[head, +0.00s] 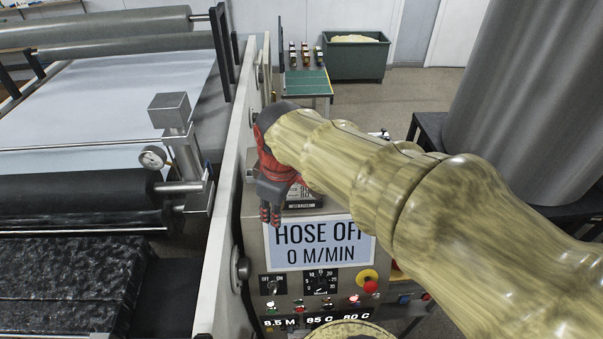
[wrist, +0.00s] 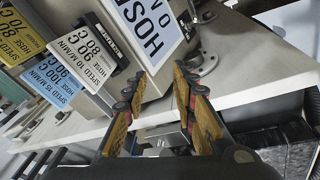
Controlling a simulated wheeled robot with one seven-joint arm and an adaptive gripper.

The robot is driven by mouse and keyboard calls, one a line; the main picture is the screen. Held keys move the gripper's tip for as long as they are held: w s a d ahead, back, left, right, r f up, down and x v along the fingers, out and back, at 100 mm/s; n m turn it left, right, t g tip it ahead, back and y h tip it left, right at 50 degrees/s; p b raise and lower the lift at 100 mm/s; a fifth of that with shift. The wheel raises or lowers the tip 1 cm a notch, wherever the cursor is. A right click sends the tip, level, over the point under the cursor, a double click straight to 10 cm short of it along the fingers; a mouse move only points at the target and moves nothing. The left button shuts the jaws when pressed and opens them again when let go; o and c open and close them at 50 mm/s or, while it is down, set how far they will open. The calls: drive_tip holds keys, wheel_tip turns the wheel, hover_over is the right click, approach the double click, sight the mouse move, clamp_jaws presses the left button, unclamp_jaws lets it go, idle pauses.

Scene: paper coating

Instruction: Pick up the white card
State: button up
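A large white, faintly bluish card (head: 318,245) reading "HOSE OFF 0 M/MIN" is upright on the front of the control box. It also shows in the wrist view (wrist: 150,28), cut off by the top edge. A smaller pale card (wrist: 88,52) with "SPEED 10 M/MIN" stands farther left in the wrist view; I cannot tell for sure which one is the task's white card. My gripper (wrist: 161,74) is open and empty, its fingertips just below the large card and apart from it. In the head view my gripper (head: 270,216) points down by the large card's left edge.
A blue card (wrist: 52,78) and a yellow card (wrist: 20,38) stand beside the pale one. Below the large card are switches, a dial and a red button (head: 370,286). The white machine side frame (head: 233,190) rises close to my gripper's left.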

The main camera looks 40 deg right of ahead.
drive_tip(key=w+d+r+n+g+p, duration=0.1)
drive_tip(key=w+d+r+p, duration=0.1)
drive_tip(key=d+r+p, duration=0.15)
drive_tip(key=n+g+p, duration=0.2)
drive_tip(key=n+p, duration=0.2)
drive_tip(key=p, duration=0.4)
approach(302, 191)
drive_tip(key=shift+d+y, duration=0.25)
drive_tip(key=shift+y, duration=0.05)
drive_tip(key=shift+w+d+f+p, duration=0.1)
drive_tip(key=shift+f+p, duration=0.95)
drive_tip(key=shift+f, duration=2.9)
drive_tip(key=shift+c, duration=1.4)
drive_tip(key=c, duration=0.4)
clamp_jaws()
